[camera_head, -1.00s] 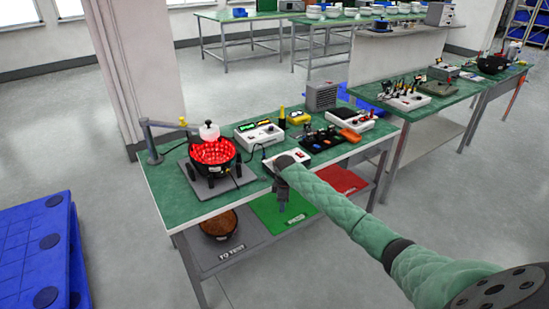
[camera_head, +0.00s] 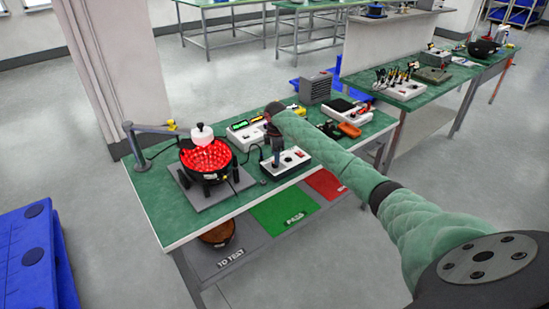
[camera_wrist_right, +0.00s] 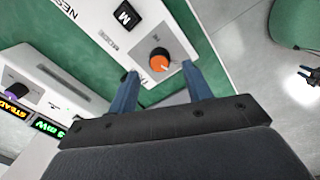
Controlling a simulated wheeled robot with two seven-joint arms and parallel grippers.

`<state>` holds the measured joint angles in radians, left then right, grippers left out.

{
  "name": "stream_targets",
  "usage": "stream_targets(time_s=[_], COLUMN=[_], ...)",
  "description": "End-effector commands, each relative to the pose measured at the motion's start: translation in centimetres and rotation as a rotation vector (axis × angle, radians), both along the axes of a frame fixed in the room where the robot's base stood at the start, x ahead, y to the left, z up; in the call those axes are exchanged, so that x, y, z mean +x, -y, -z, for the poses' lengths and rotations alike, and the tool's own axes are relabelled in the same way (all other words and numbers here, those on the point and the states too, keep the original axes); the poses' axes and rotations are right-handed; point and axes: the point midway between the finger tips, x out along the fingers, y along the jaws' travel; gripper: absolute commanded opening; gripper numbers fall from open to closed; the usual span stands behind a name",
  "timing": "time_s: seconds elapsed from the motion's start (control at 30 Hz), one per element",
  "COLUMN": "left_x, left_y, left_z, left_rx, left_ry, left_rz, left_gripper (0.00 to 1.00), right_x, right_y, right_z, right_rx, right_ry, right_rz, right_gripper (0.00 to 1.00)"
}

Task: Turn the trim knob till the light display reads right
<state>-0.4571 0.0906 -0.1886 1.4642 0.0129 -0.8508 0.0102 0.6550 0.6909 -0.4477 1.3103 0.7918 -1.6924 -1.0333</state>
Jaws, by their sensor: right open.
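An orange-topped dark knob (camera_wrist_right: 160,59) stands on a white control box (camera_wrist_right: 115,45) in the right wrist view; I take it for the trim knob. My right gripper (camera_wrist_right: 162,78) is open, with one finger on either side of the knob's line; contact cannot be told. In the head view the gripper (camera_head: 276,152) is over the white box (camera_head: 292,162) at the bench front. The light display appears to be the black bowl (camera_head: 208,158), glowing red inside. A second box shows small lit readouts (camera_wrist_right: 32,120). My left gripper is not in view.
A clamp arm (camera_head: 150,127) and a white-capped piece (camera_head: 201,132) stand by the bowl. A grey box (camera_head: 316,87) and other instruments fill the back right of the green bench (camera_head: 160,215). Trays marked TO TEST and PASS (camera_head: 285,213) sit below.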

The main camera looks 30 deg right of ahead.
Motion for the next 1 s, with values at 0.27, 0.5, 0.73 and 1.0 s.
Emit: stream_targets(time_s=[0.27, 0.5, 0.73, 1.0], left_x=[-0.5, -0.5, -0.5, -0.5], left_y=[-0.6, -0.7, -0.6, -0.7], left_z=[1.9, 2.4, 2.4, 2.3], left_rx=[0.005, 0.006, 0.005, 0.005], left_ry=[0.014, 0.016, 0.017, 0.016], left_rz=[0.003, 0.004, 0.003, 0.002], left_gripper=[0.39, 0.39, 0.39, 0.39], right_x=[0.1, 0.1, 0.1, 0.1], right_y=[0.0, 0.0, 0.0, 0.0], right_z=[2.9, 3.4, 3.4, 3.4], right_rx=[0.000, 0.000, 0.000, 0.000], right_ry=[-0.001, 0.001, 0.001, 0.000], right_rz=[0.000, -0.001, -0.001, 0.002], right_gripper=[0.50, 0.50, 0.30, 0.05])
